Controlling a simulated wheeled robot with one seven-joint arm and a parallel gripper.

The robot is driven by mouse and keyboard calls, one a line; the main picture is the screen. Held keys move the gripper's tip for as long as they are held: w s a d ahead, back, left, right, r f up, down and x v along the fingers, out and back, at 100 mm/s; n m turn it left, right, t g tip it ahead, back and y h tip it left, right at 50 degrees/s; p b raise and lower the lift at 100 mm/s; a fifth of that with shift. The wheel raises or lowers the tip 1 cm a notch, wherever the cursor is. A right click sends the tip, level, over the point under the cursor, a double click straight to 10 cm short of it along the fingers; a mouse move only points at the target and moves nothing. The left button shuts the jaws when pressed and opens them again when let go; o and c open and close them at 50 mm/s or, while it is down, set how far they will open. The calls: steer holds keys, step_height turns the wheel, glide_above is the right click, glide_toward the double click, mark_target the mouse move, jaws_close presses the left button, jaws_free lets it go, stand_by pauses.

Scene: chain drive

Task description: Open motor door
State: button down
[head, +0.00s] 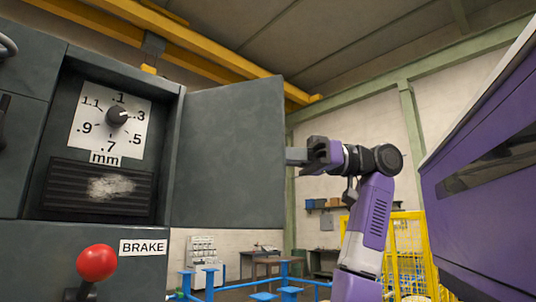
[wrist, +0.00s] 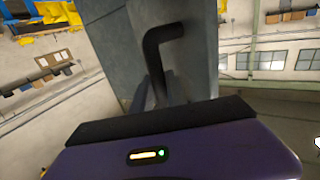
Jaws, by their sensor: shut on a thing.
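The motor door (head: 228,155) is a dark grey panel in the head view, swung out from the cabinet on its left side, so the compartment behind it shows. My gripper (head: 312,154) is at the door's free right edge, shut on the door's handle. In the wrist view the black bent handle (wrist: 162,62) stands out from the grey door (wrist: 200,40), and its lower end runs down behind my gripper's dark front edge (wrist: 160,122).
The open compartment holds a dial (head: 117,117) marked in mm above a dark vent (head: 99,188). A red-knobbed brake lever (head: 96,263) stands below it. Blue railings (head: 285,272) and a yellow cage (head: 405,250) are behind.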

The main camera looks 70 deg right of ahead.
stand_by(0.3)
steer(key=c, duration=1.3)
jaws_free()
steer(key=shift+w, duration=0.1)
steer(key=shift+c, duration=0.2)
steer(key=b+v, duration=0.2)
steer(key=v, duration=0.5)
steer(key=shift+s+d, duration=0.2)
steer(key=shift+s, duration=0.15)
